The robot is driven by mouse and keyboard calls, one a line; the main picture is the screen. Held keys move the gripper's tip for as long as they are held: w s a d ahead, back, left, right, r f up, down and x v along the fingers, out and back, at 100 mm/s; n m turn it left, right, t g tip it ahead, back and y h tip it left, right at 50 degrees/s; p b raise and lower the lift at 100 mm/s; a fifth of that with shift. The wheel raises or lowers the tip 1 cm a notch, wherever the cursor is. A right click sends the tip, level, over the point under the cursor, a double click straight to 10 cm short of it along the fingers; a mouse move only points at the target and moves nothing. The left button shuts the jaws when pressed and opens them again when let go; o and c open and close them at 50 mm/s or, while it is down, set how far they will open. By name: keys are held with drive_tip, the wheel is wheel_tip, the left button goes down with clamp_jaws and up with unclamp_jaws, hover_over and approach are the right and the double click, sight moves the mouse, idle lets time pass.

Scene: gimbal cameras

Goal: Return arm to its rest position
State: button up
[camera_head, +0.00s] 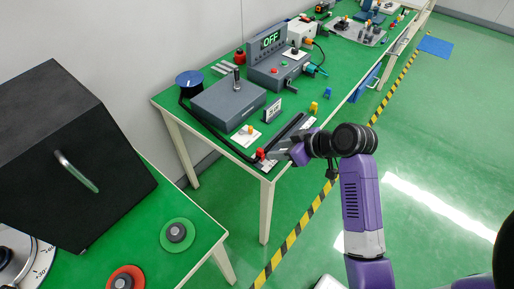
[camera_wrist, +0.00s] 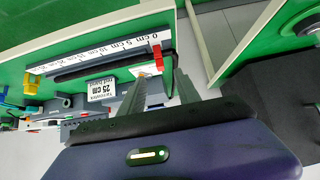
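My purple arm (camera_head: 362,205) reaches out over the front edge of the green workbench (camera_head: 222,143). My gripper (camera_head: 277,154) is near the bench's front corner, beside a red slider (camera_head: 260,153). In the wrist view, my gripper (camera_wrist: 168,72) has its two grey fingers apart with nothing seen held between them. The red slider (camera_wrist: 156,57) stands at the 0 cm end of a dark rail with a white scale (camera_wrist: 105,52), just beyond the fingertips. I cannot tell from these views whether a finger touches it.
The bench holds a grey box with a lever (camera_head: 228,103), an "OFF" display unit (camera_head: 270,60) and a small sign (camera_head: 272,111). A second green table (camera_head: 195,215) with a black box (camera_head: 75,150) stands at left. Open floor (camera_head: 430,150) lies to the right.

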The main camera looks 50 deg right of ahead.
idle(0.3)
drive_tip(key=d+r+m+t+h, duration=0.3)
drive_tip(key=d+r+m+h, duration=0.2)
drive_tip(key=r+h, duration=0.1)
drive_tip(key=s+a+r+n+t+y, duration=0.2)
drive_tip(key=s+a+n+y, duration=0.2)
drive_tip(key=s+a, duration=1.9)
drive_tip(key=a+y, duration=0.1)
drive_tip(key=a, duration=0.3)
drive_tip(key=shift+s+a+t, duration=0.2)
drive_tip(key=shift+s+t, duration=0.1)
drive_tip(key=shift+t, duration=0.1)
drive_tip(key=shift+r, duration=0.1)
